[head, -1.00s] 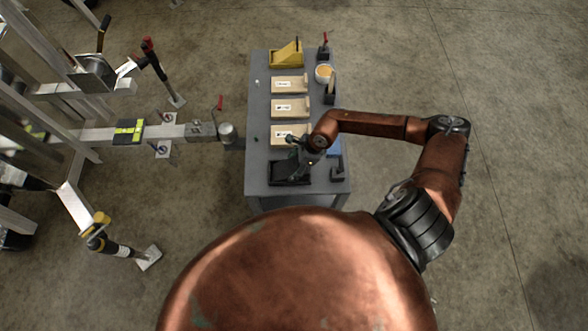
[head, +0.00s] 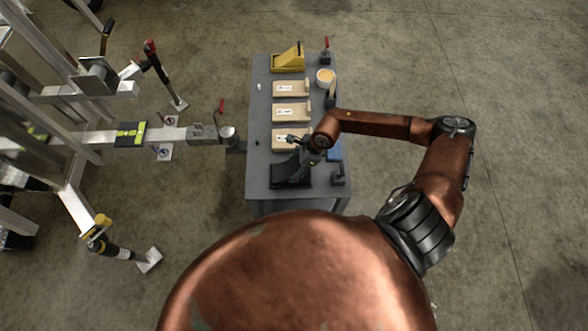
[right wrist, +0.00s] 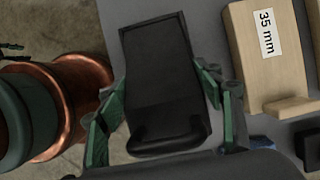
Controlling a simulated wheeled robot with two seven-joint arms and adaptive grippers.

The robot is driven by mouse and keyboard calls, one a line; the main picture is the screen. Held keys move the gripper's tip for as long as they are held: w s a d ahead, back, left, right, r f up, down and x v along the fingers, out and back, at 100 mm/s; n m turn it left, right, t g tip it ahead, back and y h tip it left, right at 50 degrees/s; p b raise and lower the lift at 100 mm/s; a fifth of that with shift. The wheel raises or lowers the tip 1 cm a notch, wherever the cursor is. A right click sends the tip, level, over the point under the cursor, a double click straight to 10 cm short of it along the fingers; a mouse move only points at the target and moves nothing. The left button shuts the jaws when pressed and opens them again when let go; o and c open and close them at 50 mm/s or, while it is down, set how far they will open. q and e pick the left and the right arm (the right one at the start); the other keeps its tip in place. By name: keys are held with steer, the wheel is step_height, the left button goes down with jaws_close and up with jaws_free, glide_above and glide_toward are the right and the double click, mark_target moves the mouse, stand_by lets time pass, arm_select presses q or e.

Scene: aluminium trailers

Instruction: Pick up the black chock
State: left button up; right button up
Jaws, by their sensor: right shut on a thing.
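The black chock (head: 291,175) is at the near end of the grey table (head: 258,185). In the right wrist view the chock (right wrist: 160,80) lies between the green-sided fingers of my right gripper (right wrist: 165,110), one finger on each side. My right gripper (head: 303,151) is shut on it from the far right side in the head view. I cannot tell whether the chock touches the table or hangs just above it. My left gripper is not in view.
Several wooden blocks, one a block marked 35 mm (right wrist: 265,60), lie beyond the chock. The trailer coupling (head: 228,134) reaches close to the table's left edge.

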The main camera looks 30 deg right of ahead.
steer(key=s+a+r+p, duration=0.2)
steer(key=s+a+r, duration=0.5)
steer(key=s+r, duration=0.45)
steer(key=w+r+n+g+h, duration=0.2)
steer(key=r+n, duration=0.4)
steer(key=n, duration=0.6)
steer(key=w+r+n+g+h, duration=0.2)
steer(key=w+r+n+g, duration=0.3)
steer(key=n, duration=0.7)
steer(key=shift+w+d+r, duration=0.4)
steer(key=shift+w+r, duration=0.55)
steer(key=shift+w, duration=0.3)
